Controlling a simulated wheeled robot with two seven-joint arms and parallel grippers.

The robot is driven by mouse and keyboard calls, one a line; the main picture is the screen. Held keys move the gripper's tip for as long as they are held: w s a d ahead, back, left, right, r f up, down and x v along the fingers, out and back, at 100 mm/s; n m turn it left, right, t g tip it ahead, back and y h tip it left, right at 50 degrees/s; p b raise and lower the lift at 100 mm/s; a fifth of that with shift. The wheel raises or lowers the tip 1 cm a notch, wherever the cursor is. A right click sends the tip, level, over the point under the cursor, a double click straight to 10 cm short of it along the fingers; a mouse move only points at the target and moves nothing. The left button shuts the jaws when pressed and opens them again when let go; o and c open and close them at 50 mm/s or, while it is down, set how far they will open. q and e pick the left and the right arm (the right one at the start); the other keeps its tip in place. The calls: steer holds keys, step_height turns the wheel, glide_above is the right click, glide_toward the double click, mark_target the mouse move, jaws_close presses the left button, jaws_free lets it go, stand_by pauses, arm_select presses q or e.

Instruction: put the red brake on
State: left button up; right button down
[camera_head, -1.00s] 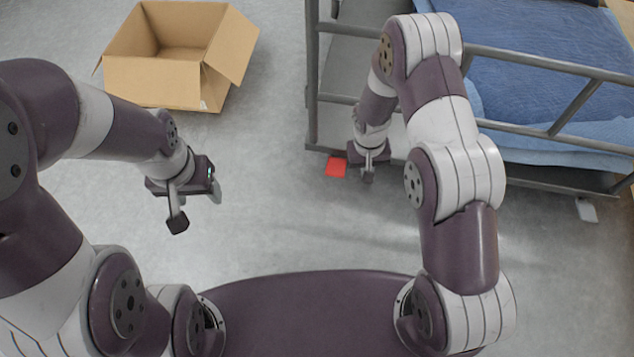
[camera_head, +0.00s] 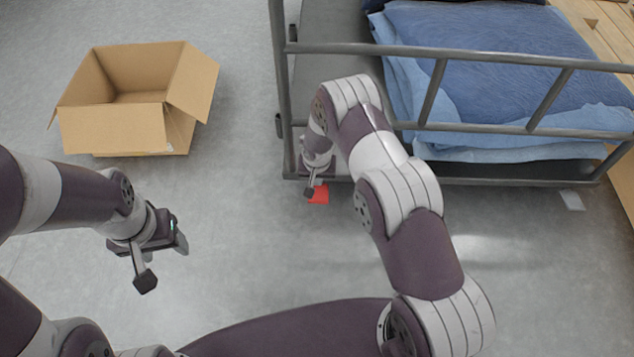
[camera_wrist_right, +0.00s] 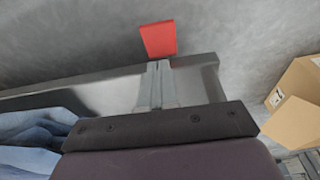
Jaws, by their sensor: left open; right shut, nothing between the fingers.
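The red brake (camera_head: 319,195) is a small flat red pedal low at the near left corner of the cart (camera_head: 480,174). In the right wrist view the red brake (camera_wrist_right: 159,39) shows just beyond my fingertips, past the cart's edge. My right gripper (camera_head: 310,191) is shut and empty, beside and partly over the brake in the head view. In the right wrist view its closed fingers (camera_wrist_right: 159,66) point toward the brake; I cannot tell whether they touch it. My left gripper (camera_head: 163,263) is open and empty above the floor at the left.
An open cardboard box (camera_head: 125,125) stands on the floor at the upper left. Folded blue bedding (camera_head: 490,80) lies in the cart behind grey rails (camera_head: 480,55). A white tag-like piece (camera_head: 572,201) is near the cart's right end. The floor between my arms is clear.

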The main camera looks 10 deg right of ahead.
mark_target(317, 200)
steer(key=b+x, duration=0.1)
steer(key=x, duration=0.2)
steer(key=b+x, duration=0.2)
steer(key=x, duration=0.1)
steer(key=s+b+x, duration=0.1)
steer(key=x, duration=0.3)
steer(key=shift+s+a+f+b, duration=0.1)
steer(key=shift+s+b, duration=0.05)
steer(key=shift+b, duration=0.2)
steer(key=shift+s+f, duration=0.1)
steer(key=shift+f, duration=0.2)
steer(key=shift+f, duration=0.1)
steer(key=f+b, duration=0.1)
steer(key=s+f+b, duration=0.1)
steer(key=f, duration=0.1)
steer(key=f+b, duration=0.2)
steer(key=shift+s+a+f, duration=0.25)
steer(key=shift+s, duration=0.15)
